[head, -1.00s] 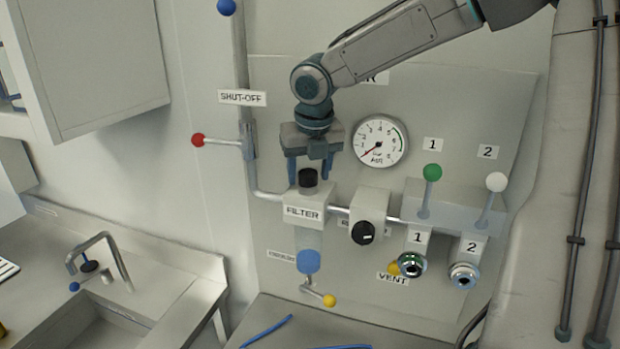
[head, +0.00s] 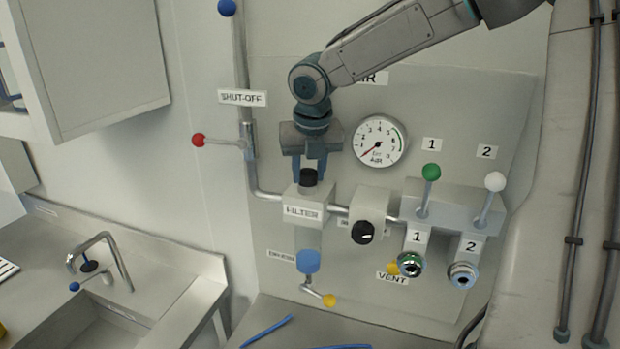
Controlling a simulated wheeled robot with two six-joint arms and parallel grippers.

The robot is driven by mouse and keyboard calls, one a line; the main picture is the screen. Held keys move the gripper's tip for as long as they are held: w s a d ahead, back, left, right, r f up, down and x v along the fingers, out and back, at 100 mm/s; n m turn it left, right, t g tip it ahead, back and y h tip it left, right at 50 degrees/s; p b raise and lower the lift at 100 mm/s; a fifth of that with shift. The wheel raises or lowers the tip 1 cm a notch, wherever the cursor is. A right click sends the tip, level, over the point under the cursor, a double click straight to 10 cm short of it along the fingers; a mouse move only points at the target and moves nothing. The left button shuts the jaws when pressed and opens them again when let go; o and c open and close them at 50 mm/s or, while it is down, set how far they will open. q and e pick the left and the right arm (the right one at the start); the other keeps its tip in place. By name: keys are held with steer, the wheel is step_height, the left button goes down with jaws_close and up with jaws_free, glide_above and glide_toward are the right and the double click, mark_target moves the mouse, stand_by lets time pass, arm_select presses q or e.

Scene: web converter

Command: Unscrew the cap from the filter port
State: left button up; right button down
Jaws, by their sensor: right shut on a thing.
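The black cap (head: 309,179) sits upright on top of the filter block, the white housing labelled FILTER (head: 303,212). My right gripper (head: 309,174) comes down from above, and its blue fingers are shut on the cap from the sides. The filter port under the cap is hidden. My left gripper is not in view.
Right of the filter are a block with a black knob (head: 363,232), a gauge (head: 379,141) and levers with green (head: 431,172) and white (head: 495,181) balls. Left is the red-ball shut-off lever (head: 199,140). Below hang a blue-topped drain (head: 308,261) and its yellow-ball handle (head: 329,300).

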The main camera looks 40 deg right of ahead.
steer(key=shift+d+n+y, duration=0.1)
steer(key=shift+n+y, duration=0.2)
steer(key=shift+n, duration=1.1)
steer(key=n+y, duration=0.1)
steer(key=n, duration=0.3)
steer(key=shift+d+t, duration=0.1)
steer(key=shift+t, duration=0.2)
steer(key=c, duration=1.1)
jaws_free()
steer(key=shift+o, duration=0.2)
steer(key=shift+w, duration=0.1)
steer(key=shift+m+h, duration=0.3)
steer(key=shift+m, duration=0.8)
